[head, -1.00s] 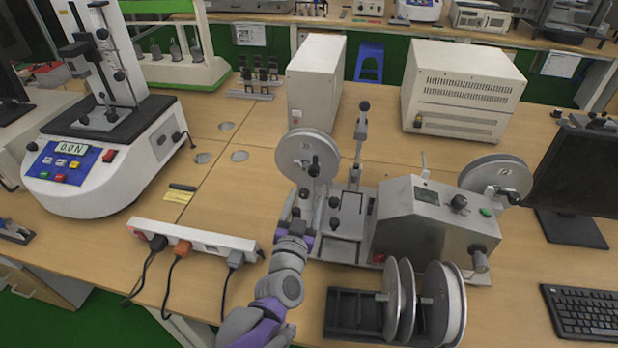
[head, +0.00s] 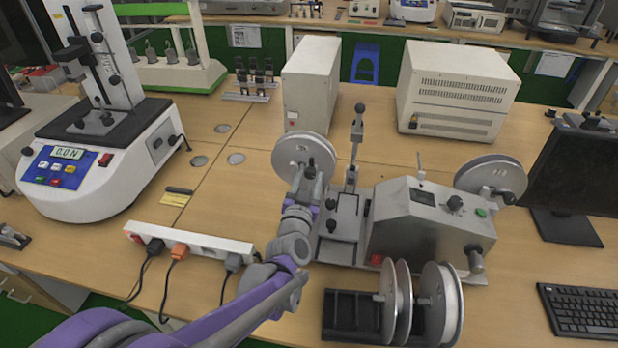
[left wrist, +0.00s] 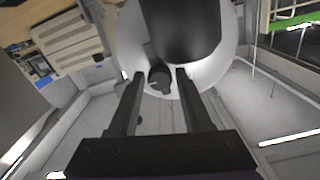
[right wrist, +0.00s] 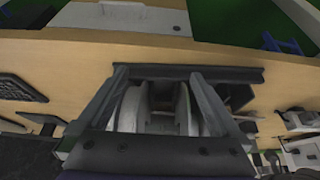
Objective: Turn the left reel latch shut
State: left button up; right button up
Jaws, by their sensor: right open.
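The left reel (head: 290,157) is a pale grey disc on the left of the winding machine (head: 425,225). My left gripper (head: 312,172) is in front of it and hides part of its face. In the left wrist view, the reel's white face (left wrist: 215,70) fills the upper middle. The small dark latch (left wrist: 159,78) at its hub shows between the two fingertips of my left gripper (left wrist: 158,74), which is open with a gap on both sides. My right gripper (right wrist: 157,72) is open and empty in its wrist view, with spare reels (right wrist: 130,108) beyond its fingers.
The right reel (head: 490,177) is on the machine's far side. Spare reels (head: 440,300) stand in a dark rack (head: 350,318) in front. A power strip (head: 190,243) lies left of my left arm. A force tester (head: 95,160) stands at far left.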

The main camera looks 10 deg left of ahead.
pick_arm(q)
grip_shut()
jog(key=n, duration=0.8)
jog(key=shift+n, duration=0.3)
jog(key=n, duration=0.4)
jog(key=shift+n, duration=2.7)
